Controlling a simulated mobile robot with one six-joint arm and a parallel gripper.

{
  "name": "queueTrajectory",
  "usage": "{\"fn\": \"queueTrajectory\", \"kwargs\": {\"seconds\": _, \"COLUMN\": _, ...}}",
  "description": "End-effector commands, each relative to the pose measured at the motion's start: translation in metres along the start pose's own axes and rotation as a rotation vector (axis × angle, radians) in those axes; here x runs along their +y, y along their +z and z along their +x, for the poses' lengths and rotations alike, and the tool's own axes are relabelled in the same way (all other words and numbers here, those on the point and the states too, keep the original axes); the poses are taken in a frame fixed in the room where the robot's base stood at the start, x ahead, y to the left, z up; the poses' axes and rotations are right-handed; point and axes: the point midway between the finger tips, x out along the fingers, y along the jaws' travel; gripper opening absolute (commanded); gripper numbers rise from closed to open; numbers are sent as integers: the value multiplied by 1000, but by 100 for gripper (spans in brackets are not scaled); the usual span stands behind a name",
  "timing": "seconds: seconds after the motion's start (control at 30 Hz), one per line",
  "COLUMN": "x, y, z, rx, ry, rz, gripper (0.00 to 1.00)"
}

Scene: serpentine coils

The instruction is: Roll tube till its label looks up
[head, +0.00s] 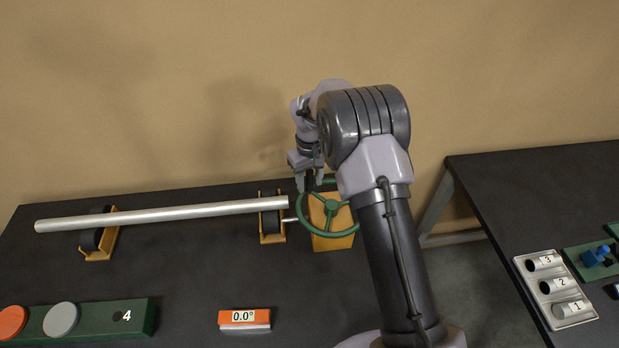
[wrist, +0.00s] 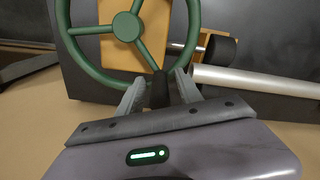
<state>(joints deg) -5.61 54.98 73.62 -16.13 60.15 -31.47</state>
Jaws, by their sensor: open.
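The silver tube (head: 165,215) lies across two roller stands, and its right end is near a green handwheel (head: 331,222) on an orange block. No label shows on the visible side of the tube. The tube also shows at the right of the wrist view (wrist: 260,80). My gripper (head: 309,186) is at the far left part of the wheel's rim. In the wrist view my open gripper (wrist: 159,84) has its fingers on either side of a dark knob (wrist: 158,90) at the rim. Whether the fingers touch the knob I cannot tell.
A display reading 0.0° (head: 244,319) stands at the front. A green panel (head: 140,316) marked 4 has an orange and a grey disc. A second table on the right holds a numbered tray (head: 556,289). A gap separates the tables. A wall stands behind.

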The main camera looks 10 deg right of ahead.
Motion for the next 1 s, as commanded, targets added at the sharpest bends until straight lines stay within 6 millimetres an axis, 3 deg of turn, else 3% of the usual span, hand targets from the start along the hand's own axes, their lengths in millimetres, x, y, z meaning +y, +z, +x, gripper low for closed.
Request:
{"fn": "queueTrajectory", "kwargs": {"seconds": 0.13, "x": 0, "y": -1, "z": -23, "rx": 3, "ry": 1, "rz": 1, "gripper": 42}}
{"fn": "queueTrajectory", "kwargs": {"seconds": 0.4, "x": 0, "y": -1, "z": -115, "rx": 4, "ry": 1, "rz": 1, "gripper": 42}}
{"fn": "queueTrajectory", "kwargs": {"seconds": 0.6, "x": 0, "y": -1, "z": -162, "rx": 3, "ry": 0, "rz": 0, "gripper": 42}}
{"fn": "queueTrajectory", "kwargs": {"seconds": 0.73, "x": 0, "y": 0, "z": -173, "rx": 0, "ry": 0, "rz": 0, "gripper": 42}}
{"fn": "queueTrajectory", "kwargs": {"seconds": 1.0, "x": 0, "y": 0, "z": -174, "rx": 0, "ry": 0, "rz": 0, "gripper": 42}}
